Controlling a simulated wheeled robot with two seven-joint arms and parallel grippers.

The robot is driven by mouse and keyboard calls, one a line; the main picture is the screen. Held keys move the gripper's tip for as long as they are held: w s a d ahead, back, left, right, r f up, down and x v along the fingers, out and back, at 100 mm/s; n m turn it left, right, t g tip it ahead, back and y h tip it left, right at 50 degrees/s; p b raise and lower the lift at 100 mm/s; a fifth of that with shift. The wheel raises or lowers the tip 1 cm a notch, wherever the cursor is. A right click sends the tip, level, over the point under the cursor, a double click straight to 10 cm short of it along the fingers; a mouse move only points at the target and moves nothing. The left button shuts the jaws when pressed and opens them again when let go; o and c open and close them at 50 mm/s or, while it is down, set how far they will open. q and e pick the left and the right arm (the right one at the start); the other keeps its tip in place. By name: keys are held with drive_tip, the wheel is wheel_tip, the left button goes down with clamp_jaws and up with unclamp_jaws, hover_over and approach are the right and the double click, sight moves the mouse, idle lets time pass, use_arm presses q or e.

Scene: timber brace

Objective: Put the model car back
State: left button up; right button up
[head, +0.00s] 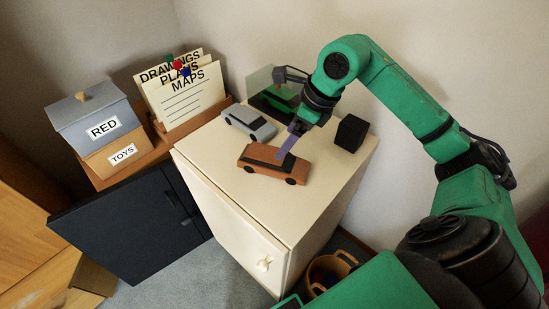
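An orange-brown model car (272,164) with dark windows stands on the cream cabinet top (215,156), near its front. A grey model car (248,123) stands behind it to the left. A green shape (280,98), which looks like another car, is partly hidden behind my arm, beside a clear greenish panel (258,80). My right gripper (287,146) points down at the brown car. My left gripper is not in view.
A black block (350,133) stands at the cabinet top's right. A basket (330,270) sits on the floor.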

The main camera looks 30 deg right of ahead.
sight(272, 160)
drive_tip(key=p+x, duration=0.2)
drive_tip(key=x, duration=0.9)
drive_tip(key=shift+a, duration=0.1)
drive_tip(key=shift+r, duration=0.1)
clamp_jaws()
wheel_tip(272, 160, up, 20)
